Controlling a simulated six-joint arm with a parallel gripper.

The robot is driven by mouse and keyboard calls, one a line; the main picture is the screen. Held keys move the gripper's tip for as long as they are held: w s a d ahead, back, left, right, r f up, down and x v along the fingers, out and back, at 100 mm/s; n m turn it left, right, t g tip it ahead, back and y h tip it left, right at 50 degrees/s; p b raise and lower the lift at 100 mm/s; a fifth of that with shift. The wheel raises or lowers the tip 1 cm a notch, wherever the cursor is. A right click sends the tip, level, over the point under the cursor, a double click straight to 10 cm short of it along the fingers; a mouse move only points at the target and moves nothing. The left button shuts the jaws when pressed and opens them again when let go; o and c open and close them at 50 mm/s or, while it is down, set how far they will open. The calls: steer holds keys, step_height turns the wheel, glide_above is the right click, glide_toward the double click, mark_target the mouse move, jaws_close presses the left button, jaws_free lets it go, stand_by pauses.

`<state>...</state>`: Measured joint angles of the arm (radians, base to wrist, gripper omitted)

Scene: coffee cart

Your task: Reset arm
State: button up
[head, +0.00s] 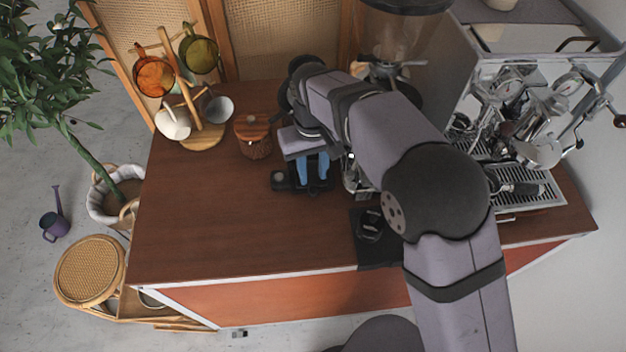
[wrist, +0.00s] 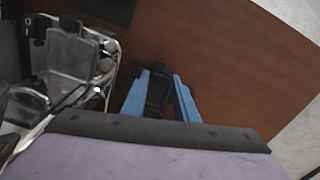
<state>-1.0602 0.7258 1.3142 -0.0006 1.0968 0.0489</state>
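My arm reaches across the right half of the wooden counter (head: 220,220) in the head view. My gripper (head: 313,184) hangs over the counter, left of the coffee grinder, with its blue fingers pointing down. In the wrist view the two blue fingers of my gripper (wrist: 160,90) stand apart, with a dark object (wrist: 156,92) showing between or beyond them. I cannot tell whether the fingers touch this dark object. A small black item (head: 283,181) shows on the counter beside the fingers in the head view.
A wooden mug tree (head: 206,133) with several mugs and a brown lidded jar (head: 254,137) stand at the back left. The grinder (head: 398,35) and espresso machine (head: 510,110) stand at the right. A black mat (head: 372,252) lies near the front edge. The counter's left front is clear.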

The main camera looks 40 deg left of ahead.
steer(key=shift+r, duration=0.8)
steer(key=w+d+m+g+p, duration=0.15)
steer(key=d+m, duration=0.25)
steer(key=d, duration=1.1)
steer(key=w+d+m+b, duration=0.15)
steer(key=d+m, duration=0.25)
steer(key=d, duration=1)
steer(key=s+d+f+m, duration=0.1)
steer(key=s+d, duration=0.2)
steer(key=d, duration=0.4)
steer(key=s+d+f+m+t, duration=0.1)
steer(key=s+d+m, duration=0.1)
steer(key=d, duration=0.6)
steer(key=shift+s+d+m, duration=0.3)
steer(key=shift+s, duration=0.15)
